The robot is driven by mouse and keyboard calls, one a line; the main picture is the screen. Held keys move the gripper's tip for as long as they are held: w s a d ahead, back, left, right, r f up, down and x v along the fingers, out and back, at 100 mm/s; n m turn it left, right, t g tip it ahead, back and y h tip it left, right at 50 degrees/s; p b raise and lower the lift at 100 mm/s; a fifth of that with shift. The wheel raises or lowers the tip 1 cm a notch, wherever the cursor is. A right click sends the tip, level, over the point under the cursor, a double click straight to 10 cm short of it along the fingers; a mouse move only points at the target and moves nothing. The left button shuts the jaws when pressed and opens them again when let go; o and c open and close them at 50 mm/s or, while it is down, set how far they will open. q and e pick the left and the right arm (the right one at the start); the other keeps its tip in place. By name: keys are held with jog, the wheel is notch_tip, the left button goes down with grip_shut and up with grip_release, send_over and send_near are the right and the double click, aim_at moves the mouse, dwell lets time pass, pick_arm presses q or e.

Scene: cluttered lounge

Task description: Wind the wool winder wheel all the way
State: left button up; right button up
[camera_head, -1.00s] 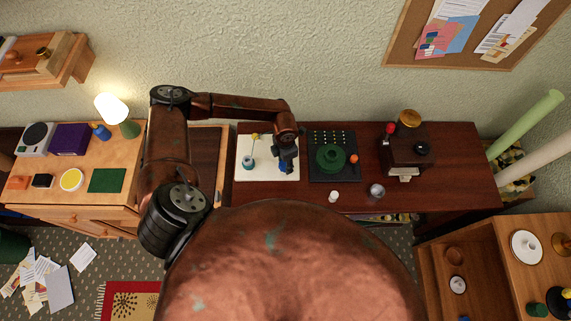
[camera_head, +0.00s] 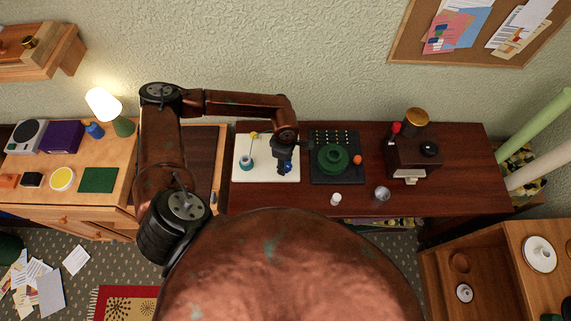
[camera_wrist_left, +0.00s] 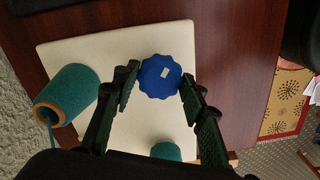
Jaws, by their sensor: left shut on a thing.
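The wool winder has a cream base board (camera_head: 242,173) on the dark wooden table, left of its middle. A teal wool cone (camera_head: 246,163) stands on its left side and shows large in the left wrist view (camera_wrist_left: 75,88). A second teal piece (camera_wrist_left: 165,151) is partly hidden by my gripper. The scalloped blue wheel (camera_wrist_left: 160,76) has a small white mark on its top. My left gripper (camera_head: 285,163) points down over the board's right side, shut on the wheel, with its black fingers (camera_wrist_left: 161,88) on either side. My right gripper is out of view.
A black board with a green ring (camera_head: 333,158) lies close to the right of the winder. A coffee grinder (camera_head: 412,160), a white cup (camera_head: 336,199) and a metal cup (camera_head: 382,193) stand further right. A lit lamp (camera_head: 105,103) is on the left desk.

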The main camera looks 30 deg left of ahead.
pick_arm(q)
jog(key=shift+w+r+m, duration=0.1)
jog(key=shift+m, duration=0.5)
jog(key=o, duration=1.2)
jog(key=shift+c, duration=0.2)
notch_tip(320, 180, up, 12)
